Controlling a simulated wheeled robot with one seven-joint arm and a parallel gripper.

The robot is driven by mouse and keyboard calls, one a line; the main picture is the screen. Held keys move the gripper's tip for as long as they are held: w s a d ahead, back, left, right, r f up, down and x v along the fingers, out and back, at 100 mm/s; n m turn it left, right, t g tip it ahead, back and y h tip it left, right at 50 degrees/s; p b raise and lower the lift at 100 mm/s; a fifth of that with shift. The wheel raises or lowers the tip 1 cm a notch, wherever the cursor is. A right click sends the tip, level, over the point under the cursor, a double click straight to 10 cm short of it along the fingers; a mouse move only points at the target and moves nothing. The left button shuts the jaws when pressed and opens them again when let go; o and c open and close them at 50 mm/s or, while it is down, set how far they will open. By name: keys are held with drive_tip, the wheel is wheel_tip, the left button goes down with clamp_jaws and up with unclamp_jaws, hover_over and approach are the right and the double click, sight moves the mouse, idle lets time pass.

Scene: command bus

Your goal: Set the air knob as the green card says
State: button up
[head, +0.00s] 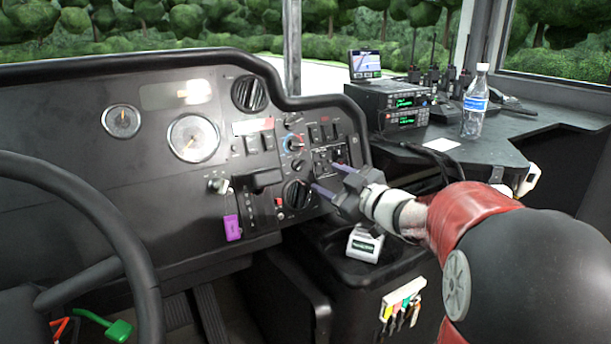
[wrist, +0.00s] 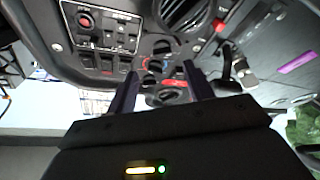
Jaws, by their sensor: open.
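Small round knobs sit in a column on the dashboard. One has a blue and red ring (head: 293,143) and also shows in the wrist view (wrist: 152,65). A plainer dark knob (head: 299,165) is just below it in the head view. I cannot read which is the air knob. My gripper (head: 332,181) is open and empty, its fingers pointing at the panel just right of the knobs. In the wrist view a dark knob with a red mark (wrist: 174,88) shows between the fingers, with no clear contact. A green tag (head: 119,330) hangs at the lower left; no writing is readable on it.
A round vent (head: 297,193) and a switch block (head: 331,157) are near my fingers. A purple tag (head: 232,228) hangs from the dash. A white device (head: 365,243) sits in the tray below my gripper. The steering wheel (head: 130,250) is at left, a bottle (head: 474,105) at right.

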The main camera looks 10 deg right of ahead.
sight(302, 167)
drive_tip(key=x, duration=0.8)
drive_tip(key=shift+s+a, duration=0.1)
drive_tip(key=shift+s, duration=0.05)
drive_tip(key=c, duration=1)
